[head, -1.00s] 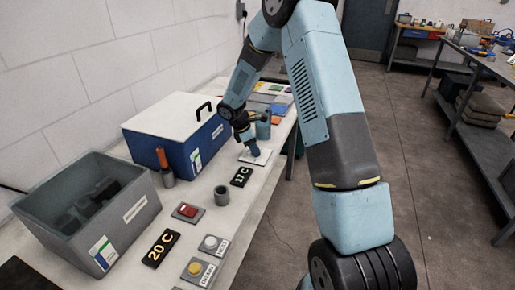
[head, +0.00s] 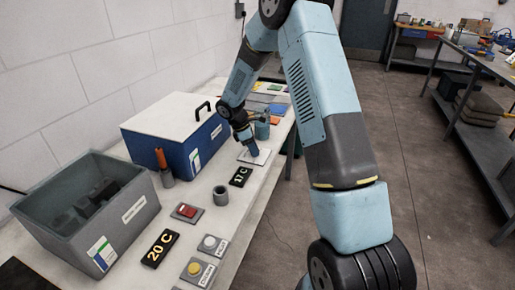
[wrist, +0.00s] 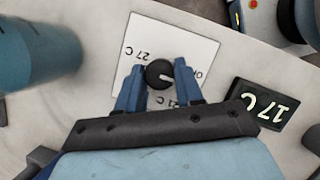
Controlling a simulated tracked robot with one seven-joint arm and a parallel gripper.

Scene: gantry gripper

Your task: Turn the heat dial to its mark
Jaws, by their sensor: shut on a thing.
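The heat dial is a round black knob (wrist: 159,73) with a white pointer line, on a white square plate (wrist: 186,42) marked "27 C", "21 C" and what looks like "OFF". In the wrist view the pointer aims to the right, towards the partly covered "OFF" label. My gripper (wrist: 159,84) has its blue fingers on both sides of the knob, shut on it. In the head view my gripper (head: 253,149) reaches down onto the white plate (head: 262,157), and the knob is hidden. A black display (head: 240,177) reads "17 C"; it also shows in the wrist view (wrist: 262,104).
A blue box with a white lid (head: 175,130) stands left of the plate. A grey cup (head: 221,196), a red button (head: 187,211), a "20 C" sign (head: 160,248) and a grey bin (head: 125,212) are nearer. A teal cylinder (head: 262,130) stands close behind my gripper.

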